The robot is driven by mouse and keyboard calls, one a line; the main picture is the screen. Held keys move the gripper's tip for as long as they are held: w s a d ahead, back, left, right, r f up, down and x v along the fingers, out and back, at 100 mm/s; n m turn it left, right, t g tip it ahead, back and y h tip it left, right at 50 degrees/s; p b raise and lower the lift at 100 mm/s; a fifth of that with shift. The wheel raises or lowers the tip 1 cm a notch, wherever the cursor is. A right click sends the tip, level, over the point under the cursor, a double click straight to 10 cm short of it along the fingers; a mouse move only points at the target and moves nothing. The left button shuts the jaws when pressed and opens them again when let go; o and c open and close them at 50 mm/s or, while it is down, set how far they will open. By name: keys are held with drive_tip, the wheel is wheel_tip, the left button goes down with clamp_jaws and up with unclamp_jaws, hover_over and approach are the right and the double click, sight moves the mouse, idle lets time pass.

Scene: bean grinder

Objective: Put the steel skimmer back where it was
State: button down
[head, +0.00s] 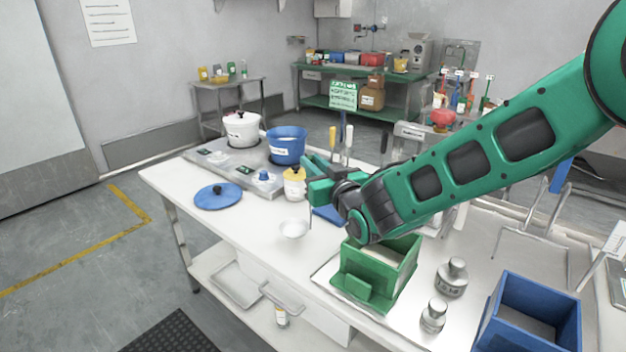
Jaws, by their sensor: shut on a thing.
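The steel skimmer (293,229) hangs below my gripper (311,180), with its round pale bowl low and its thin handle upright. My gripper is shut on the upper part of the handle, which the fingers partly hide. The bowl is over the white worktop, near its front edge. I cannot tell whether it touches the surface. Utensils with yellow and white handles (348,142) stand upright just behind my gripper. A blue thing (328,214) behind the gripper is mostly hidden by my arm.
A jar with a yellow lid (295,184) stands close left of my gripper. A blue pot (287,145), white pot (241,129) and blue lid (218,196) are farther left. A green box (377,270) is on the tray below my arm; a blue bin (530,315) is right.

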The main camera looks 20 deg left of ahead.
wheel_tip(320, 180, down, 4)
drive_tip(key=shift+r, duration=0.1)
drive_tip(key=c, duration=1.7)
unclamp_jaws()
drive_tip(key=shift+o, duration=0.2)
drive_tip(key=v, duration=1.1)
drive_tip(key=shift+s+d, duration=0.25)
drive_tip(key=shift+d, duration=0.1)
drive_tip(key=shift+r, duration=0.1)
